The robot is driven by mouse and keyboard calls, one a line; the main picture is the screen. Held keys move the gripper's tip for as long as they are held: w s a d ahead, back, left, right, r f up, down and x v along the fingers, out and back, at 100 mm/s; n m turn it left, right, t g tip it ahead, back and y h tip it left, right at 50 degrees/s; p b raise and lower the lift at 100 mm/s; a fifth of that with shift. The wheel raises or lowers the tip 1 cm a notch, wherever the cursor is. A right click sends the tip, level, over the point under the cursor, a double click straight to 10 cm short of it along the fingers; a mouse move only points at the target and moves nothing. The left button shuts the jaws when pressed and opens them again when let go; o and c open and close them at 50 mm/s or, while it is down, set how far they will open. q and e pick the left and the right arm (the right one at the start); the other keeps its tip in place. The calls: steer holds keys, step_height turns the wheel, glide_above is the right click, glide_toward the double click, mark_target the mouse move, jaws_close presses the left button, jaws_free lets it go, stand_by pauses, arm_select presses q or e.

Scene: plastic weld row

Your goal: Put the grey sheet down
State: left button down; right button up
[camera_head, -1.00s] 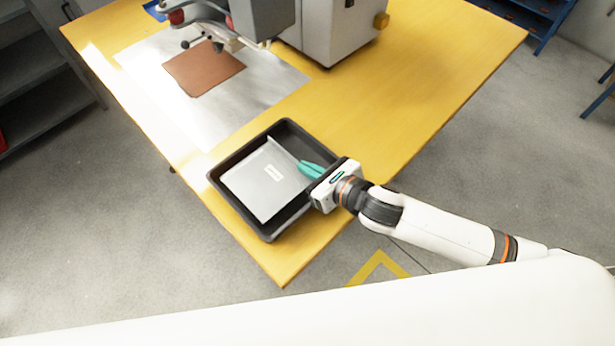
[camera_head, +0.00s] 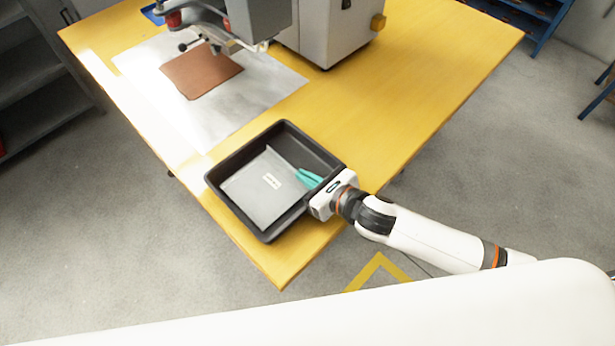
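The grey sheet (camera_head: 258,192), with a small white label, lies inside the black tray (camera_head: 234,154) at the near corner of the yellow table. It is low between the tray's walls; I cannot tell whether it rests fully on the floor. My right gripper (camera_head: 301,178) comes in over the tray's right wall. Its teal fingers are close together at the sheet's right edge and appear shut on it. The fingertips' exact contact is small in view. My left gripper is not in view.
The yellow table (camera_head: 420,75) has free room at the right. A brown sheet (camera_head: 202,73) lies on a silvery mat (camera_head: 150,75) behind the tray. A grey machine (camera_head: 325,35) stands at the back. Shelving (camera_head: 40,85) is at the left.

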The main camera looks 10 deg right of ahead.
steer(key=o, duration=0.4)
steer(key=shift+s+d+f+g, duration=0.1)
steer(key=shift+s+f+g, duration=0.1)
steer(key=shift+f, duration=0.35)
steer(key=shift+s+f+g, duration=0.1)
steer(key=shift+s+f, duration=0.05)
steer(key=shift+f, duration=0.4)
steer(key=shift+r, duration=0.3)
steer(key=v, duration=0.6)
steer(key=r+v, duration=0.1)
steer(key=v, duration=0.5)
steer(key=shift+w+r, duration=0.15)
steer(key=shift+w+a+h, duration=0.1)
steer(key=shift+a+h, duration=0.15)
steer(key=shift+h, duration=0.05)
